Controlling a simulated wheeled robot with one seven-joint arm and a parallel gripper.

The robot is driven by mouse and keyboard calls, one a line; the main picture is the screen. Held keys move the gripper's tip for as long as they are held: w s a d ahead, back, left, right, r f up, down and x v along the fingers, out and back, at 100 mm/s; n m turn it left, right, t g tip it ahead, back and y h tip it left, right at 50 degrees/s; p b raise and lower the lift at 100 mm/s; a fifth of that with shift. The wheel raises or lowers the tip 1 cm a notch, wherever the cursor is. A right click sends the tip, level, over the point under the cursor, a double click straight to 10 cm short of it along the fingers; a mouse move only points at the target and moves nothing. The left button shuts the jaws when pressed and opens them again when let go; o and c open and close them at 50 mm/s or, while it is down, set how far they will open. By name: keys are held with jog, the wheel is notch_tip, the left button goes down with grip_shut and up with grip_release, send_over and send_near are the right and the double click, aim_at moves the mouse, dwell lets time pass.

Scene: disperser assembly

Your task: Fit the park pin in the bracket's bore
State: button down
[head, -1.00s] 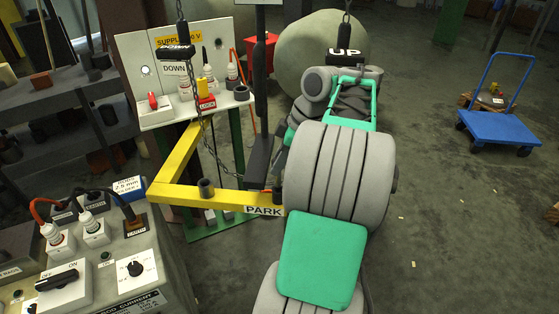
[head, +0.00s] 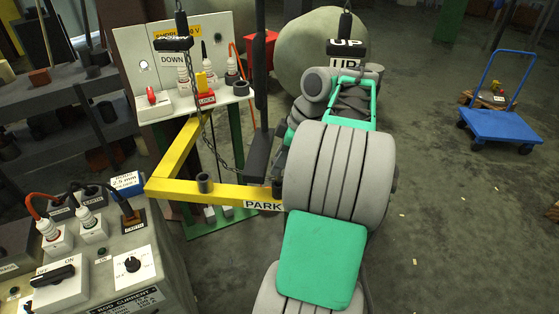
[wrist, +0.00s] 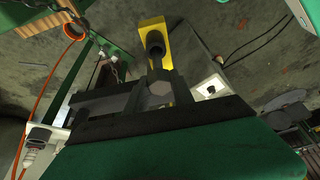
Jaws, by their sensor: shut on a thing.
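The yellow bracket (head: 222,191) stands ahead at left, with a PARK label (head: 263,205). A dark round socket (head: 204,183) sits on its arm, and another dark piece (head: 277,187) stands near the label. In the wrist view the bracket's yellow end (wrist: 152,27) shows with a dark socket (wrist: 155,44) beyond my fingers. My gripper (wrist: 158,95) is shut on a grey six-sided piece (wrist: 160,90), seemingly the park pin. The pin's far end and its gap to the bore are hidden.
A dark vertical bar (head: 258,150) stands close beside the bracket. DOWN (head: 174,44) and UP (head: 345,43) handles hang nearby. A control cabinet (head: 140,245) stands at left. Floor at right is clear up to a blue trolley (head: 500,125).

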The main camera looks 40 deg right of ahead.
aim_at(279, 187)
jog(key=shift+f+b, duration=1.4)
jog(key=shift+f, duration=0.2)
jog(key=c, duration=1)
grip_release()
jog(key=p+v, duration=0.3)
jog(key=v, duration=0.5)
jog(key=shift+p, duration=0.4)
jog(key=w+a+m, duration=0.2)
jog(key=w+a, duration=0.4)
jog(key=a, duration=0.7)
jog(key=s+a+f+m+h, duration=0.1)
jog(key=a+f+m, duration=0.2)
jog(key=a, duration=0.9)
jog(key=s+a+f+m, duration=0.1)
jog(key=s, duration=0.1)
jog(key=s+a+f+m+h, duration=0.1)
jog(key=s+a+f, duration=0.1)
jog(key=s, duration=0.1)
jog(key=s+a+f+h, duration=0.1)
jog(key=s+f, duration=0.1)
jog(key=shift+s+a+m, duration=0.3)
jog(key=shift+s+m, duration=0.1)
